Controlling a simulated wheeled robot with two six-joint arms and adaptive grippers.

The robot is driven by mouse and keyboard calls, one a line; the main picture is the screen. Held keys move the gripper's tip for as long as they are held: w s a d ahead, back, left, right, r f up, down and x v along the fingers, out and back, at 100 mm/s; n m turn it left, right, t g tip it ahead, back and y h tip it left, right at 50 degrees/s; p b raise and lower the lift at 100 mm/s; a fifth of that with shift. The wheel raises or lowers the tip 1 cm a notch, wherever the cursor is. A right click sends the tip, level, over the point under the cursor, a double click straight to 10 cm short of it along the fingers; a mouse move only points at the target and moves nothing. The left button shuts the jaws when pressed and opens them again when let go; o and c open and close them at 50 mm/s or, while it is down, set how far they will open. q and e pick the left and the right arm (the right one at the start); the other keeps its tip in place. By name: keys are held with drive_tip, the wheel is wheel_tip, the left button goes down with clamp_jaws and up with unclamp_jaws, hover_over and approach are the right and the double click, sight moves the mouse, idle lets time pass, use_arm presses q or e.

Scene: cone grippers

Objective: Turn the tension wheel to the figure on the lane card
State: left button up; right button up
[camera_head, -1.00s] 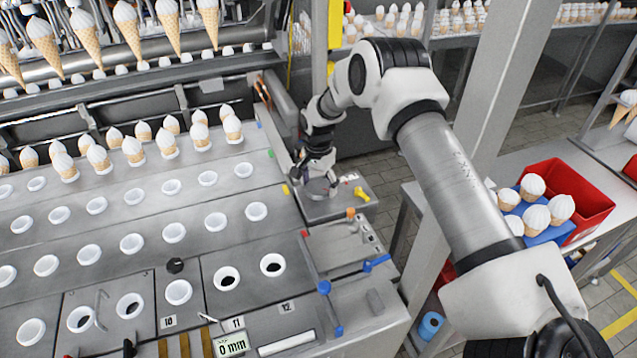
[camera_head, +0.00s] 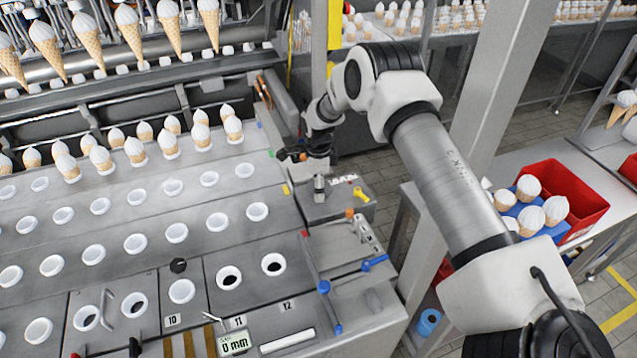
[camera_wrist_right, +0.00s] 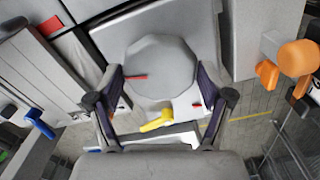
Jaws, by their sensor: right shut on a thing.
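The tension wheel (camera_wrist_right: 160,66) is a grey, many-sided disc with a short red mark on its left part in the right wrist view. My right gripper (camera_wrist_right: 160,90) has a finger on each side of the wheel and is shut on it. In the head view my right gripper (camera_head: 318,172) is at the small grey panel beside the cone machine, and I cannot make out the wheel there. A small readout (camera_head: 234,344) shows 0 mm at the front of the machine. I cannot make out a lane card for certain. My left gripper is not in view.
A yellow lever (camera_head: 360,195) lies close to my right gripper, and an orange knob (camera_wrist_right: 298,57) stands to the right in the wrist view. Blue-handled levers (camera_head: 324,287) are nearer the front. A red crate (camera_head: 572,192) and cones in a blue tray (camera_head: 540,215) are at right.

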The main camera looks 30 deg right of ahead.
drive_tip(key=m, duration=0.2)
drive_tip(key=m+p, duration=0.1)
drive_tip(key=r+m, duration=0.1)
drive_tip(key=m, duration=0.1)
drive_tip(key=shift+w+m, duration=0.3)
drive_tip(key=m+p, duration=0.1)
drive_tip(key=m, duration=0.4)
drive_tip(key=shift+f+p, duration=0.1)
drive_tip(key=shift+p, duration=0.2)
drive_tip(key=shift+m, duration=0.3)
drive_tip(key=o, duration=1.1)
drive_tip(key=shift+f, duration=0.1)
drive_tip(key=shift+s+f, duration=0.1)
drive_tip(key=shift+s, duration=0.05)
